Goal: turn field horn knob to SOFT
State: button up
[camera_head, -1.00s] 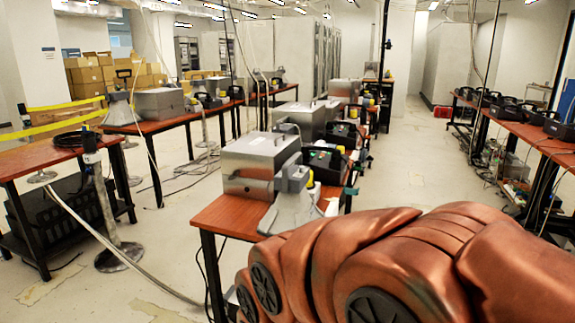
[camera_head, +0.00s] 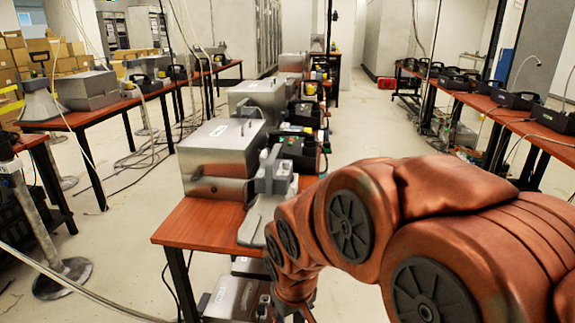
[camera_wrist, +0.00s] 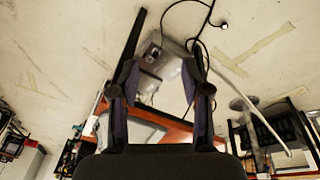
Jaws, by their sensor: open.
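A grey horn unit (camera_head: 268,192) with a flared base stands on the front edge of the near brown table (camera_head: 185,228), just left of my arm. My arm partly covers it, and no knob or SOFT marking can be made out. My gripper is hidden below my arm in the head view. In the wrist view my gripper (camera_wrist: 160,85) is open, its two dark fingers spread apart with nothing held. Between and beyond the fingers are a grey metal box (camera_wrist: 165,65) and a strip of brown table edge; I cannot tell which unit the box is.
A large silver box (camera_head: 218,160) sits left of the horn, and a black phone case (camera_head: 297,150) sits behind it. More silver boxes line the row. A pole stand (camera_head: 62,275) and loose cables lie on the left. The floor aisle (camera_head: 385,130) on the right is clear.

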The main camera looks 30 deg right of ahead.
jog(key=w+d+r+t+h, duration=0.1)
jog(key=w+d+t, duration=0.3)
jog(key=w+d, duration=0.45)
jog(key=t, duration=1.2)
send_near(287, 166)
jog(key=shift+m, duration=0.3)
jog(key=w, duration=0.3)
jog(key=w+d, duration=0.1)
jog(key=w, duration=0.7)
jog(key=shift+d+b, duration=0.25)
jog(key=shift+b, duration=0.1)
jog(key=shift+c, duration=0.4)
grip_shut()
